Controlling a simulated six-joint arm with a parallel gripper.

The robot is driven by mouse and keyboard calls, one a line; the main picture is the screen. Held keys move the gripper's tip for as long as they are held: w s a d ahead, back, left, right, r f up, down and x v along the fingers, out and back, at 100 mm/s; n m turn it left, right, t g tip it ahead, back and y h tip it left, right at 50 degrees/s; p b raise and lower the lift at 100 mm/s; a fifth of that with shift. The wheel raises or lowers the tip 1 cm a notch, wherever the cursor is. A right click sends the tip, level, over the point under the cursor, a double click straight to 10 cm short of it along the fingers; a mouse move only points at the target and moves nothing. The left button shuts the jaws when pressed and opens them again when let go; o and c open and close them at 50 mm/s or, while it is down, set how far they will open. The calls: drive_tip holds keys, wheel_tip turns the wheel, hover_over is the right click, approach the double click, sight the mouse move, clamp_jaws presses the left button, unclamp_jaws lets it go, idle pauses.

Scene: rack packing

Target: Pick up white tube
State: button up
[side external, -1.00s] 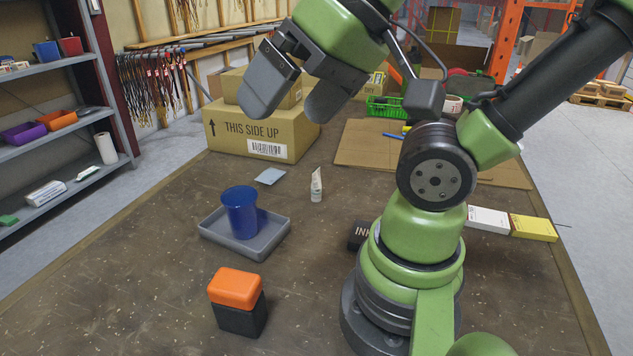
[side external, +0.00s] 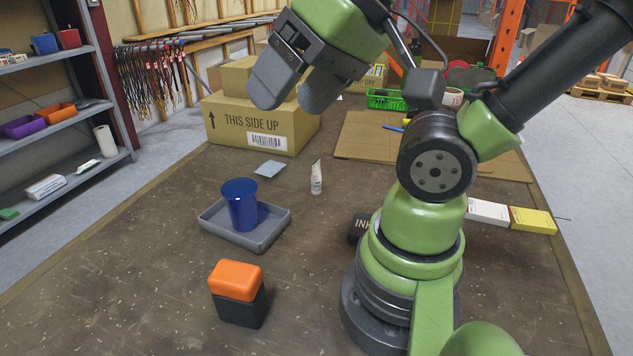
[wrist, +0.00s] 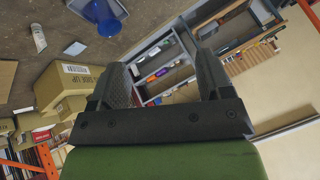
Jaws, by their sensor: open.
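The white tube (side external: 316,179) stands upright on the brown table in the side view, to the right of the blue cup and tray. It also shows at the upper left of the wrist view (wrist: 39,38). My gripper (side external: 290,104) hangs in the air in front of the cardboard boxes, above and behind the tube. Its two dark fingers are apart with nothing between them. In the wrist view, my gripper (wrist: 165,72) points away from the tube, toward the shelf and wall.
A blue cup (side external: 240,206) stands in a grey tray (side external: 270,234). An orange and black box (side external: 237,292) is in front. Cardboard boxes (side external: 235,124) stand behind. A small light-blue card (side external: 270,169) lies left of the tube. The table around the tube is mostly clear.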

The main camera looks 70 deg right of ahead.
drive_tip(key=m+g+h, duration=0.2)
drive_tip(key=m+g, duration=0.5)
drive_tip(key=m, duration=2.6)
hover_over(316, 163)
wheel_tip(316, 163, down, 15)
drive_tip(key=shift+m, duration=0.3)
drive_tip(key=f, duration=0.4)
drive_tip(key=shift+w+d+f, duration=0.25)
drive_tip(key=shift+d+f, duration=0.1)
drive_tip(key=shift+d, duration=0.05)
drive_tip(key=shift+s+a+f, duration=0.1)
drive_tip(key=shift+s+f, duration=0.05)
drive_tip(key=shift+f, duration=2.9)
drive_tip(key=c, duration=1.2)
